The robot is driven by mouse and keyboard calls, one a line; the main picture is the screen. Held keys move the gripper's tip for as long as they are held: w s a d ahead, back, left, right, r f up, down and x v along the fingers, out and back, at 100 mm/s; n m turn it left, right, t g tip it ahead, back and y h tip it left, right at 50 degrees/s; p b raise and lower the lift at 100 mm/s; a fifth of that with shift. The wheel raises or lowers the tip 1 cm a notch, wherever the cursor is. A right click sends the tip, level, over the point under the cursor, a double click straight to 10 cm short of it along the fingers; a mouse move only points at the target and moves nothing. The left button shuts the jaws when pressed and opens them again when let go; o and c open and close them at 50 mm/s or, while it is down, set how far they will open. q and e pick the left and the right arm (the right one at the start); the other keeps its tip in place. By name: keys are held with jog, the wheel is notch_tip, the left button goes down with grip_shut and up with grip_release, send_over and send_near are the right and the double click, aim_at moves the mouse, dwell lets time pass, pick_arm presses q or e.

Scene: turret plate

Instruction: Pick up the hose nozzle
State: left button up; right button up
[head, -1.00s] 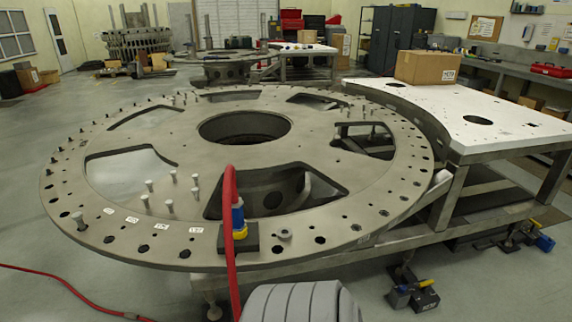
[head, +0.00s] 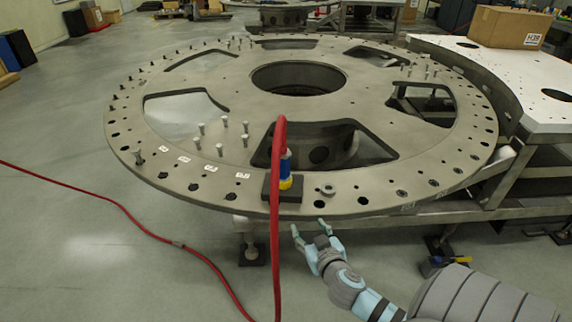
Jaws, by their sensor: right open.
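The hose nozzle (head: 285,171), blue with a yellow collar, stands upright on a small dark block (head: 291,194) near the front rim of the turret plate (head: 222,158). A red hose (head: 275,240) arches up from its top and hangs down over the plate's edge. My right gripper (head: 309,229) is open and empty, below and in front of the plate's front edge, a little right of the hose. It is apart from the nozzle. My left gripper is not in view.
Several upright pins (head: 219,140) stand on the plate left of the nozzle. A metal ring (head: 328,190) lies right of it. A white table (head: 490,75) with a cardboard box (head: 508,27) is at the right.

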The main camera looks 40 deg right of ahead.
aim_at(285, 161)
jog(key=w+a+r+t, duration=0.1)
jog(key=w+r+t, duration=0.1)
jog(key=r, duration=0.5)
jog(key=w+a+r+t, duration=0.1)
jog(key=r+t, duration=0.1)
jog(key=r, duration=0.5)
jog(key=shift+m, duration=0.4)
jog(key=p+x, duration=0.1)
jog(key=x, duration=0.7)
jog(key=d+p+x, duration=0.1)
jog(key=x, duration=0.4)
jog(key=shift+r+p, duration=0.35)
jog(key=shift+r, duration=0.05)
jog(key=shift+w+d+f, duration=0.15)
jog(key=shift+w+f, duration=0.05)
jog(key=shift+w, duration=0.1)
jog(key=shift+s, duration=0.1)
grip_shut()
